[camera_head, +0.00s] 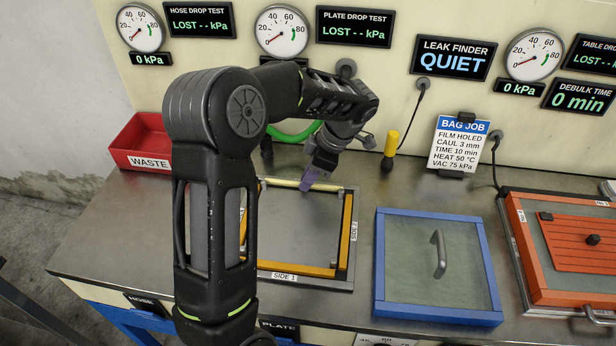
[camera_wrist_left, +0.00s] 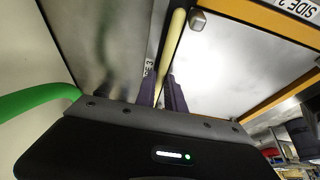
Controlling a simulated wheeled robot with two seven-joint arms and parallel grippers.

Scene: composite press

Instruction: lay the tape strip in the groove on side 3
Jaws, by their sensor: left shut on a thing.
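The square plate (camera_head: 298,222) lies on the steel bench, with SIDE 1 marked at its front and SIDE 2 at its right. Orange strips lie along its left, front and right sides. A pale cream tape strip (camera_head: 282,183) runs along the far side; it also shows in the left wrist view (camera_wrist_left: 173,46). My left gripper (camera_head: 308,186) is over the far side, its purple fingers shut on the strip. I cannot tell whether the strip rests in the groove or just above it. My right gripper is not in view.
A red WASTE bin (camera_head: 142,142) stands at the back left. A blue-framed panel with a handle (camera_head: 436,262) lies right of the plate. An orange-framed unit (camera_head: 519,252) is at the far right. A green hose (camera_head: 290,136) and yellow-topped fitting (camera_head: 391,144) are behind.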

